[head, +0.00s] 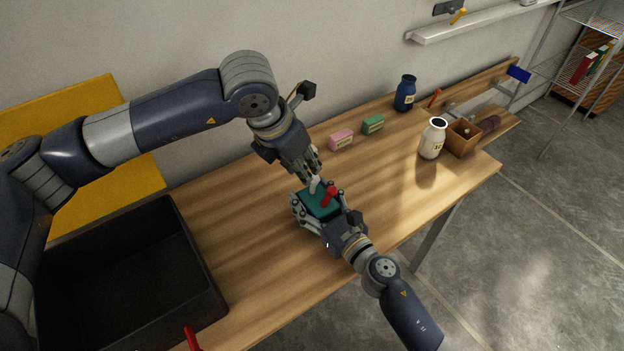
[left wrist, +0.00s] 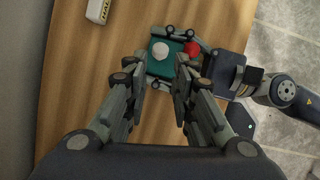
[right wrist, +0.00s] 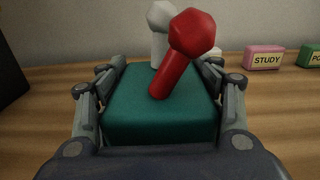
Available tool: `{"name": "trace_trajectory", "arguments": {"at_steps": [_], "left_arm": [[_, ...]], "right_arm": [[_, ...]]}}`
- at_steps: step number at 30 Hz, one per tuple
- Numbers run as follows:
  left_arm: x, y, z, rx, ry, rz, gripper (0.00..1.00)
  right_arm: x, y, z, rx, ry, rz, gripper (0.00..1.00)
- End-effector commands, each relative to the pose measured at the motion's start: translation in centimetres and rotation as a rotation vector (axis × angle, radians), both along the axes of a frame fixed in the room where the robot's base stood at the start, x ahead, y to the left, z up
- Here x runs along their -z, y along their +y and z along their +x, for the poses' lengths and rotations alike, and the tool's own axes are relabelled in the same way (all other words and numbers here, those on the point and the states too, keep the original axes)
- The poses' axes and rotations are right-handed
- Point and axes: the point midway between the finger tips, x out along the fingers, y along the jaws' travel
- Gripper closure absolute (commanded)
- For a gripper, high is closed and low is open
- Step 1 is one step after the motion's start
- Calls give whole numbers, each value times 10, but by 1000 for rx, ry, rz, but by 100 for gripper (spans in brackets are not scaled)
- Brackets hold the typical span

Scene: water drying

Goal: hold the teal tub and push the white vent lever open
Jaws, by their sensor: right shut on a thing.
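The teal tub (head: 313,205) sits on the wooden table, with a white lever (head: 314,184) and a red lever (head: 328,196) on its top. My right gripper (right wrist: 155,85) is shut on the tub, one finger along each side. In the right wrist view, the red lever (right wrist: 183,50) leans right in front of the white lever (right wrist: 160,30). My left gripper (head: 313,167) is just above the white lever, pointing down. In the left wrist view its fingers (left wrist: 160,75) are apart, and the white lever's round tip (left wrist: 160,49) shows in the gap beyond them. I see no clear contact.
A pink box (head: 341,140) and a green box (head: 373,124) stand behind the tub. A white jar (head: 432,139), a blue jar (head: 405,94) and a wooden box (head: 461,140) are farther right. A black bin (head: 203,262) is at the left. The table right of the tub is clear.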

Motion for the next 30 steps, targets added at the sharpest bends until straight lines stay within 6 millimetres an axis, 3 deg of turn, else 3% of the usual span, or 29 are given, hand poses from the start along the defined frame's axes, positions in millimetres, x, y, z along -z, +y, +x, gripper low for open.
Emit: {"name": "trace_trajectory", "arguments": {"at_steps": [6,12,25,28,30], "left_arm": [[43,-11,13,1,3,2,76],[68,-18,21,1,3,2,76],[78,-20,25,3,0,2,76],[78,-20,25,3,0,2,96],[78,-20,25,2,0,1,100]], "right_arm": [[0,0,0,0,-1,1,68],[0,0,0,1,0,0,68],[0,0,0,1,0,0,68],[0,0,0,1,0,0,68],[0,0,0,1,0,0,68]]}}
